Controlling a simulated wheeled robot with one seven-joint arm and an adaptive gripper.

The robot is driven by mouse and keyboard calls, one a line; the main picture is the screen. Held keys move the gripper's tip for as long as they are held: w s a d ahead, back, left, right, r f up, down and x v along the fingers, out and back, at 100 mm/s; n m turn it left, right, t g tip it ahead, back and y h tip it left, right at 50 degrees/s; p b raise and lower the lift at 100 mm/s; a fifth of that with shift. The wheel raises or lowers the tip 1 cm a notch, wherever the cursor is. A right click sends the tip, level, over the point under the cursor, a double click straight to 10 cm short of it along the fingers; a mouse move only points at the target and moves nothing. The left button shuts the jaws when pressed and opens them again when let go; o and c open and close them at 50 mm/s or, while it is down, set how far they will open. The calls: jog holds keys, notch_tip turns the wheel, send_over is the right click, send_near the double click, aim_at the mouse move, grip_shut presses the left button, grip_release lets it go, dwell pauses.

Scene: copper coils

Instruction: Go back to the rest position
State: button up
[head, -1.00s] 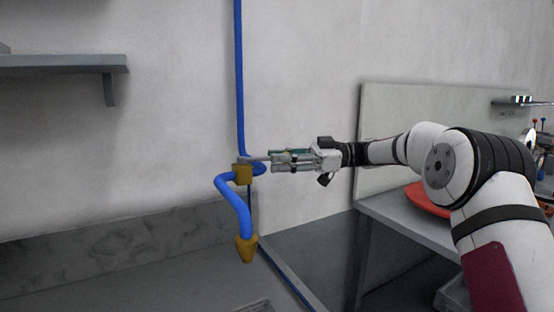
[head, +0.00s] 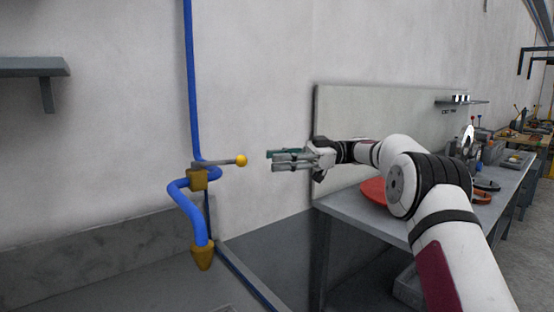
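My gripper (head: 270,162) is in the middle of the head view, level and pointing left. Its fingers lie near each other, and the small side view does not show whether they are open or shut. To its left is a valve lever with a yellow ball end (head: 242,160), a short gap away from the fingertips. The lever sticks out to the right from a brass valve body (head: 198,180) on a blue pipe (head: 190,90). A brass nozzle (head: 203,255) hangs at the pipe's lower end. My arm reaches in from the lower right.
A grey workbench (head: 345,215) with a red round object (head: 374,191) stands below and behind my arm, with a back panel (head: 345,125) above it. A grey sink or basin (head: 120,270) lies under the nozzle. A wall shelf (head: 30,67) is at upper left.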

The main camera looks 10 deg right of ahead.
jog(key=w+a+r+m+t+p, duration=0.1)
jog(key=w+a+r+m+t, duration=0.15)
jog(key=r+t, duration=0.5)
jog(key=w+a+r+m+t+p, duration=0.2)
jog(key=r+m+t, duration=0.15)
jog(key=r, duration=0.65)
jog(key=s+d+r+m+t+h+p, duration=0.2)
jog(key=s+d+r+m+t+h, duration=0.3)
jog(key=d+r+m+t+h, duration=0.55)
jog(key=s+d+f+m+g+h+p, duration=0.1)
jog(key=s+d+f+m+g+h, duration=0.2)
jog(key=s+f+h, duration=0.55)
jog(key=s+d+f+m+g+h+p, duration=0.15)
jog(key=s+d+f+m+g, duration=0.35)
jog(key=s, duration=0.8)
jog(key=s+a+f+g+y, duration=0.1)
jog(key=s+f+g, duration=0.1)
jog(key=s+f, duration=0.3)
jog(key=s+a+f+n+g+y+p, duration=0.1)
jog(key=s+f, duration=0.5)
jog(key=s, duration=0.6)
jog(key=s+a+f+n+g+y+p, duration=0.1)
jog(key=s+a+f+g, duration=0.2)
jog(key=s+f, duration=0.3)
jog(key=s, duration=0.3)
jog(key=shift+s, duration=0.15)
